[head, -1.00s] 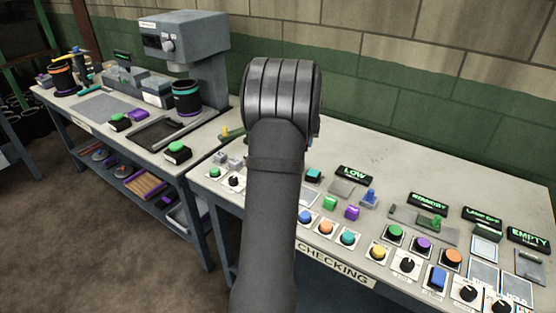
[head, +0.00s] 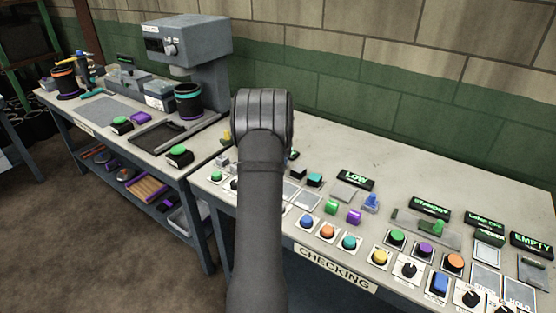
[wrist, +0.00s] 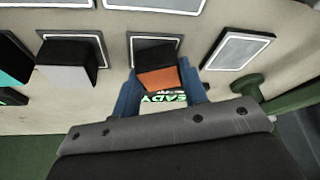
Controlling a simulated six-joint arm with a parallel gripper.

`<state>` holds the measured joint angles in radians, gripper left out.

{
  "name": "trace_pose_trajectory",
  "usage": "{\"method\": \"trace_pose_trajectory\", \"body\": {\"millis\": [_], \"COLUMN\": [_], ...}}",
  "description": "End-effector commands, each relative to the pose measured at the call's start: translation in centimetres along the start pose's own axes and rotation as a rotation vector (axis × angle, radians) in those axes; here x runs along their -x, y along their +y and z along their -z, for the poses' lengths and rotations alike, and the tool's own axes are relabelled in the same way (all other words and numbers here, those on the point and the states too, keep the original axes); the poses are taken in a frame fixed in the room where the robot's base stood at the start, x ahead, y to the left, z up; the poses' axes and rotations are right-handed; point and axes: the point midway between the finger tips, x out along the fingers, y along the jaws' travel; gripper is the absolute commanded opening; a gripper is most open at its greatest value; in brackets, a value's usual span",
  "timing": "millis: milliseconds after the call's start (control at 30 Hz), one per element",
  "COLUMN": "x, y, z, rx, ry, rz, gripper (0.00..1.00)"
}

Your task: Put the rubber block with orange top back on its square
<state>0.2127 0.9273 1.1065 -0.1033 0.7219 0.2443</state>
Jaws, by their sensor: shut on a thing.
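The rubber block with the orange top (wrist: 159,78) has black sides and sits between the two blue fingers of my gripper (wrist: 159,90) in the wrist view. My gripper is shut on it. A white-outlined dark square (wrist: 135,40) shows right behind and around the block's far end in that view. I cannot tell whether the block touches the surface or hangs just above it. In the head view my own arm hides the block and the fingers.
A grey-topped black block (wrist: 66,75) stands left of the held one, with a teal block (wrist: 12,62) at the left edge. An empty outlined square (wrist: 240,50) and a green knob (wrist: 246,87) lie to the right. A lit sign (wrist: 165,97) shows between the fingers.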

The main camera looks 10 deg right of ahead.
Motion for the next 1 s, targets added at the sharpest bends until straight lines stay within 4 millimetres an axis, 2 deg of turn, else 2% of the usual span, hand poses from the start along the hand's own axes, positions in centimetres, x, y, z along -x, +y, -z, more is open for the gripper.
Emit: {"method": "trace_pose_trajectory", "body": {"millis": [300, 333, 433, 767, 867, 1000], "x": [-0.3, -0.3, -0.2, 0.1, 1.0, 3.4], "y": [0.0, 0.0, 0.0, 0.0, 0.0, 0.0], "z": [-0.1, -0.1, -0.1, 0.0, 0.1, 0.1], "rx": [0.000, 0.000, 0.000, 0.000, 0.000, 0.000], "ry": [0.000, 0.000, 0.000, 0.001, 0.001, 0.004], "rz": [0.000, 0.000, 0.000, 0.000, 0.000, 0.001], "gripper": [0.20, 0.43, 0.61, 0.61, 0.61, 0.61]}}
